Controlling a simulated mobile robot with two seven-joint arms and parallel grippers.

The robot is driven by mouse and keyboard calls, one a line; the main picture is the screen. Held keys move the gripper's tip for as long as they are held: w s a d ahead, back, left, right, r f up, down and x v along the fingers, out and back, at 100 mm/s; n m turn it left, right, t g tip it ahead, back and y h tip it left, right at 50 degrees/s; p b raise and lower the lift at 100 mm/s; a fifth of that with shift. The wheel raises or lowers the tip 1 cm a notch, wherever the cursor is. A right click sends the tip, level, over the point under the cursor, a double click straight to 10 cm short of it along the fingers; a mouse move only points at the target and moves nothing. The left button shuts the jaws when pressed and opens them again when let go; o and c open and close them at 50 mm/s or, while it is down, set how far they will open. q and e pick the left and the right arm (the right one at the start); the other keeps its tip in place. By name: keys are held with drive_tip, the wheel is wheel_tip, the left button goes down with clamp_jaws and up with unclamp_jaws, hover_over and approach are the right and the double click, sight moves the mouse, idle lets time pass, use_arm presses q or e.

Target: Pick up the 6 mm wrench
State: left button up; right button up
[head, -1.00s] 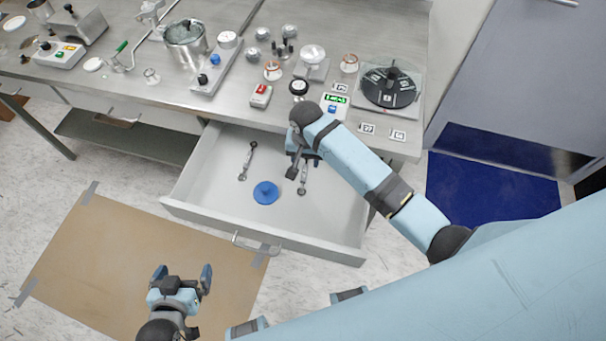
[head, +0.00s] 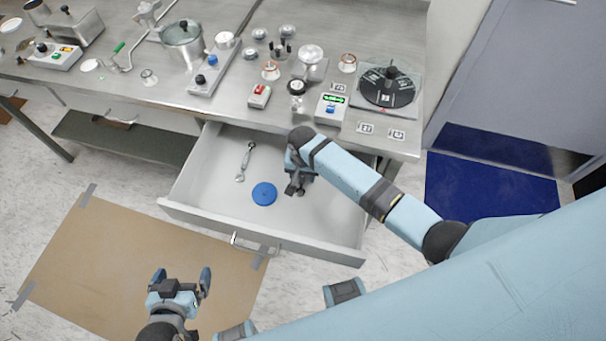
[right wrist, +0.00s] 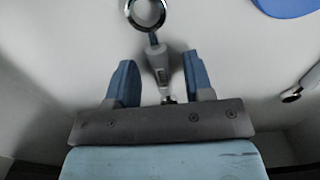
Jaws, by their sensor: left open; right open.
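Two silver wrenches lie in the open drawer, and I cannot read a size on either. One wrench (head: 245,161) lies at the left of the drawer; an end of a wrench (right wrist: 300,88) shows at the right edge of the right wrist view. The other wrench (right wrist: 158,60) lies between the fingers of my right gripper (right wrist: 160,78), its ring end pointing away; in the head view my gripper hides it. My right gripper (head: 294,187) is open, low in the drawer, with gaps beside the handle. My left gripper (head: 180,281) is open and empty above the brown floor mat.
The drawer (head: 205,165) also holds a blue disc (head: 264,193), which shows in the right wrist view (right wrist: 288,6). The drawer's walls surround my right gripper. The worktop (head: 330,40) above carries several instruments, including a scale (head: 331,108) and a black dial (head: 388,88).

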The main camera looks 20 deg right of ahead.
clamp_jaws()
drive_tip(key=shift+r, duration=0.1)
